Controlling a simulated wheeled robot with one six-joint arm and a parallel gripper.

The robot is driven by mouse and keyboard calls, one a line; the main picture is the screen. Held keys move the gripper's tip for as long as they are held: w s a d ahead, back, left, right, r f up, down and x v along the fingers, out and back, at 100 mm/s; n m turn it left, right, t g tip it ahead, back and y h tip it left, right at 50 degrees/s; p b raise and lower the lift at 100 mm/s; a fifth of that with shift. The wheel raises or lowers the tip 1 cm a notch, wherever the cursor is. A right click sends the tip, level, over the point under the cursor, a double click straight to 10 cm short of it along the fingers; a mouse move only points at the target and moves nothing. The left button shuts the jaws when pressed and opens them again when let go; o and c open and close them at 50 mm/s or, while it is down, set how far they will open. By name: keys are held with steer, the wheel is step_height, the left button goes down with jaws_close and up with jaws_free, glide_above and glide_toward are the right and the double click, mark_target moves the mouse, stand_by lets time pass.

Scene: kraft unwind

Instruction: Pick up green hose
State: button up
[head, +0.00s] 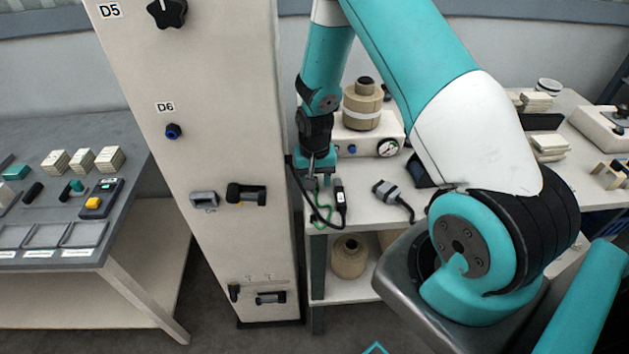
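The green hose (320,218) shows as a thin green loop at the left front of the right-hand table, just below my gripper. A black cable crosses close to it, and part of the hose is hidden. My gripper (317,184) points down right above the hose, at the table's left end beside the tall beige panel. It is small and dark here, so I cannot tell whether the fingers are open or whether they touch the hose.
The tall beige panel (213,80) stands close to the left of my gripper. A black handheld device (340,200) and a grey connector (393,198) lie to the right on the table (370,215). A gauge box (362,140) carrying a brown spool (362,108) stands behind.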

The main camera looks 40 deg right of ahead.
steer(key=shift+f, duration=0.9)
jaws_close()
steer(key=shift+r, duration=0.15)
